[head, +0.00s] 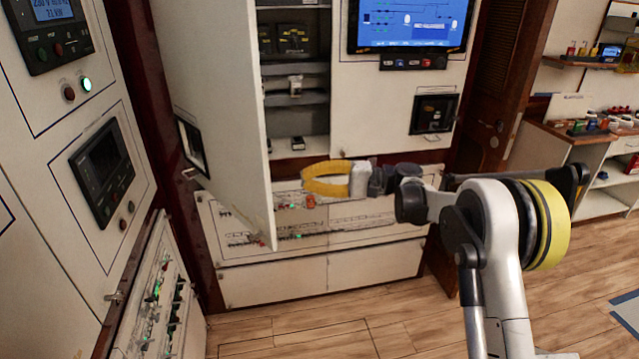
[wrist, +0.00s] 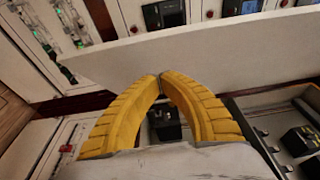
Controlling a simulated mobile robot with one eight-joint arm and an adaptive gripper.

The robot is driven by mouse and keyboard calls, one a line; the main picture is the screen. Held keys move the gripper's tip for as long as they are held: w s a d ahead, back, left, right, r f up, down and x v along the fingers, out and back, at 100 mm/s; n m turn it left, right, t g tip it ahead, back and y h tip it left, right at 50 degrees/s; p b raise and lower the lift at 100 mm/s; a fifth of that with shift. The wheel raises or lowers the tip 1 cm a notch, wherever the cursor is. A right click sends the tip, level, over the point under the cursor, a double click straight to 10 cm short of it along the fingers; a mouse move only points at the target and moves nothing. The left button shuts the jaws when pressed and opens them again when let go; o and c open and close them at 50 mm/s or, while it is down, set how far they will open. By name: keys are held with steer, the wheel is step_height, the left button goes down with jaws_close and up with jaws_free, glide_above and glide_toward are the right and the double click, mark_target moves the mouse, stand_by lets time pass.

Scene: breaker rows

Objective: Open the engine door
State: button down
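A tall white door (head: 215,90) stands swung well open from the cabinet, with a dark inset and a small handle on its outer face. I take it to be the engine door; no label is readable. In the wrist view it is the pale panel (wrist: 215,48) crossing above the fingertips. My gripper (head: 306,178) has yellow fingers and is at the inner side of the door, in front of the cabinet opening. In the wrist view its fingertips (wrist: 162,76) meet, with nothing held between them. The tips are close to the door's inner face; I cannot tell if they touch it.
The open compartment (head: 295,95) holds shelves with dark devices. A blue screen (head: 410,25) is on the panel to its right. A breaker panel (head: 345,220) with green lights lies below. Another panel wall (head: 70,130) stands close on the left. Wooden floor (head: 300,330) is clear in front.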

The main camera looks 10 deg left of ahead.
steer(key=s+a+b, duration=0.2)
steer(key=s+a, duration=0.1)
steer(key=a, duration=0.3)
steer(key=shift+s+a, duration=0.2)
steer(key=shift+a, duration=0.1)
